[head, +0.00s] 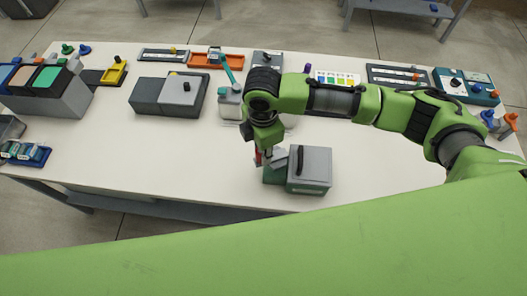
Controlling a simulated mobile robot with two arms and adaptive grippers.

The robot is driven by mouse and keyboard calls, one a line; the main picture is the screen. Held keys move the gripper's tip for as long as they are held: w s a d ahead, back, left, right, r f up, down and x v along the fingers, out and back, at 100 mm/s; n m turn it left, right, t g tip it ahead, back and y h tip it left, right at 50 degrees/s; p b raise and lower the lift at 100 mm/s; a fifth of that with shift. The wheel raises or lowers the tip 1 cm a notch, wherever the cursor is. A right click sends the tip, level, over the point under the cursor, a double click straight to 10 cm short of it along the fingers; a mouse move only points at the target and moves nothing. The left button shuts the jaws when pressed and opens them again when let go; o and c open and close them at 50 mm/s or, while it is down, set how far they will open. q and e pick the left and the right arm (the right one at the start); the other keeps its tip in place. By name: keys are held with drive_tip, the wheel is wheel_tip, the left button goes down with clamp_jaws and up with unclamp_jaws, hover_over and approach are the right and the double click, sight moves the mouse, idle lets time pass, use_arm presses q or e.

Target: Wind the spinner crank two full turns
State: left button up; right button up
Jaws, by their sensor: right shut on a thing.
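A grey-topped box with a green lower body (312,172) stands near the front edge of the table, with a dark bar on top. I take it for the spinner. My right gripper (267,158) points down at its left side and is shut on a small part there, which seems to be the spinner crank. The fingers and wrist hide most of that part, so I cannot tell its angle. A small red bit shows at the fingers' left. My left gripper is not in view.
A grey box with a black knob (182,90) stands left of centre. A teal-handled white container (229,104) is behind my right wrist. An orange tray (216,61) lies at the back. The white table (160,150) is clear left of the spinner.

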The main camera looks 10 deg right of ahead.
drive_tip(key=shift+f, duration=0.1)
drive_tip(key=shift+w+a+f, duration=0.1)
drive_tip(key=shift+w+a, duration=0.15)
drive_tip(key=shift+w, duration=0.25)
drive_tip(key=shift+w, duration=0.15)
drive_tip(key=shift+w+d, duration=0.15)
drive_tip(key=shift+w, duration=0.45)
drive_tip(key=shift+w+d, duration=0.15)
drive_tip(key=shift+w, duration=0.4)
drive_tip(key=shift+w+d+r, duration=0.1)
drive_tip(key=shift+r, duration=0.1)
drive_tip(key=shift+w+d+p, duration=0.3)
drive_tip(key=shift+w+d, duration=0.4)
drive_tip(key=shift+d, duration=0.35)
